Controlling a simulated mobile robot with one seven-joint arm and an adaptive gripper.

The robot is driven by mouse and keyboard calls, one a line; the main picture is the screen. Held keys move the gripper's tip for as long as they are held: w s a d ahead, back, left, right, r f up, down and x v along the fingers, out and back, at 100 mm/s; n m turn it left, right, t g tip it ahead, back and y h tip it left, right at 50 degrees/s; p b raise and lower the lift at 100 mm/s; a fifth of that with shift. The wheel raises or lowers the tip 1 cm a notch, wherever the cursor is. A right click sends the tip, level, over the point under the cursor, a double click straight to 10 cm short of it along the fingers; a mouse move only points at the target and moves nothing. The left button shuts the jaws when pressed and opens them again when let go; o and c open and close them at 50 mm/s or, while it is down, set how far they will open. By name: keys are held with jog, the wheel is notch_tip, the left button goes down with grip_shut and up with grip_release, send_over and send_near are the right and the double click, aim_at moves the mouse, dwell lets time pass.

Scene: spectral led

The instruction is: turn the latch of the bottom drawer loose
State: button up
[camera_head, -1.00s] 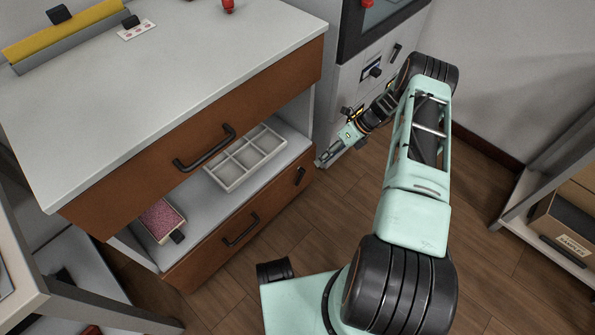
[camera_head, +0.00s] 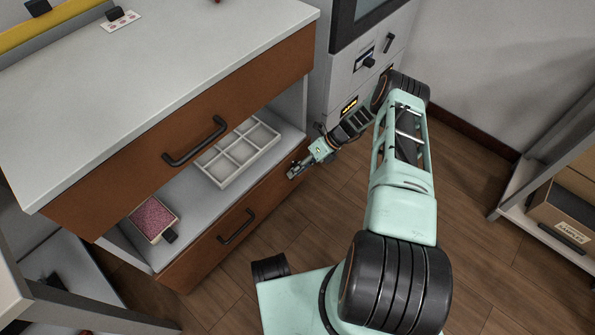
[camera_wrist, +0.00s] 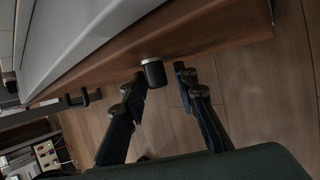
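The bottom drawer (camera_head: 272,202) is brown, with a dark bar handle (camera_head: 236,226) on its front. Its latch (camera_wrist: 153,73) is a short dark knob with a pale collar, standing out from the drawer front in the wrist view. My gripper (camera_head: 293,172) is at the right end of this drawer in the head view and hides the latch there. In the wrist view, the two dark fingers of my gripper (camera_wrist: 159,82) are spread apart and empty. The latch shows between and just beyond the fingertips, seemingly not gripped; contact cannot be told.
Above is an open shelf with a white divided tray (camera_head: 238,153) and a box of pink material (camera_head: 152,217). A closed upper drawer (camera_head: 255,92) overhangs it. A grey cabinet (camera_head: 350,78) stands to the right. Wooden floor (camera_head: 320,215) is clear in front.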

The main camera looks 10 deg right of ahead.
jog(key=shift+c, duration=0.7)
grip_shut()
